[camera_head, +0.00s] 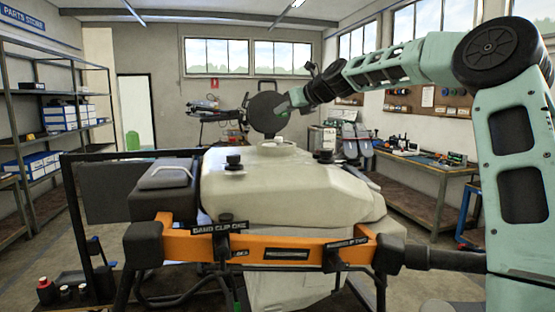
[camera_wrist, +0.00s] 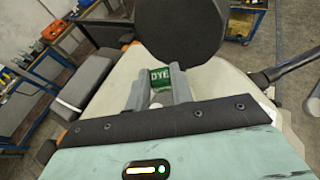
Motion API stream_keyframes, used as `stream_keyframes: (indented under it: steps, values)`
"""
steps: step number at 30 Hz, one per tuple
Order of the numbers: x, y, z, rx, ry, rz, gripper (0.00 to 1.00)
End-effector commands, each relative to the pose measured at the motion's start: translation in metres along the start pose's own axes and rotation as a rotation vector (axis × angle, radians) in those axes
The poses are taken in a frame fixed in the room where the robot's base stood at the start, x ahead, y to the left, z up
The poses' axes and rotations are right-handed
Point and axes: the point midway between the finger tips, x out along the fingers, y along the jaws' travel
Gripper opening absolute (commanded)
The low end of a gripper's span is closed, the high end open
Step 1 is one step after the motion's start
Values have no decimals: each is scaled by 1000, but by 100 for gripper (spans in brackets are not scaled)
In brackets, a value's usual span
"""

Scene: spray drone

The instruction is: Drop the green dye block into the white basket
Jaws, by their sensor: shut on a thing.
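The green dye block (camera_wrist: 161,76), lettered "DYE", sits between the two grey fingers of my gripper (camera_wrist: 160,82) in the wrist view. My gripper is shut on it. In the head view my gripper (camera_head: 287,108) is above the pale tank (camera_head: 300,185), close to the raised round black lid (camera_head: 266,113), which also shows in the wrist view (camera_wrist: 180,30). The tank's filler neck (camera_head: 277,147) is below my gripper. A small pale patch shows between the fingers below the block. I cannot tell whether it is the white basket, which I cannot make out clearly.
An orange frame bar (camera_head: 290,249) with black clips crosses the drone's front. A grey-topped black box (camera_head: 165,178) is at its left. Shelves (camera_head: 60,110) stand along the left wall and a workbench (camera_head: 430,170) at the right. The raised lid is close beside my gripper.

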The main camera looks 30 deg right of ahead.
Motion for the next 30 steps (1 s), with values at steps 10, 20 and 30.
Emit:
stream_keyframes:
  steps: [10,20,30]
  values:
    - [4,0,-10,0,0,-1,1]
    - [4,0,-10,-1,0,-1,48]
    - [-18,-2,-13,-1,-1,-5,48]
